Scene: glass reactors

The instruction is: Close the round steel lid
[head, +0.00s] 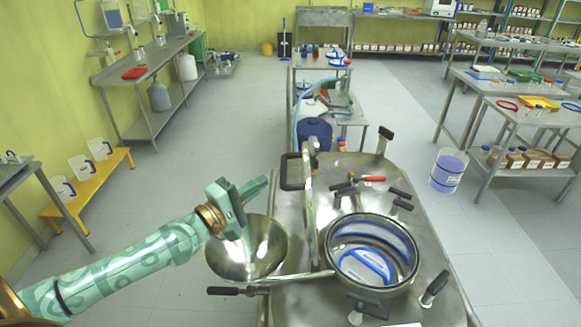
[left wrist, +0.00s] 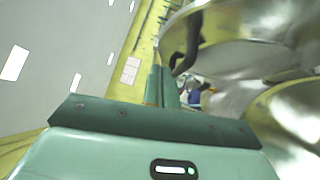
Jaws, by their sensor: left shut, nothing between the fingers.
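The round steel lid (head: 309,208) stands upright, nearly edge-on, at the left side of the open round port (head: 372,255) on the steel reactor top. Its black handle (head: 290,172) sticks out to the left. My left gripper (head: 264,182) is shut and empty, left of the lid, with its fingertips pointing toward the handle but apart from it. In the left wrist view, the shut fingers (left wrist: 161,85) show in front, with the lid's shiny face (left wrist: 235,35) and black handle (left wrist: 188,45) at upper right. My right gripper does not show.
Black-handled clamps and a red-handled valve (head: 372,179) stand on the reactor top (head: 290,305). A blue-tinted bucket (head: 448,170) stands on the floor to the right. Open floor lies left of the reactor.

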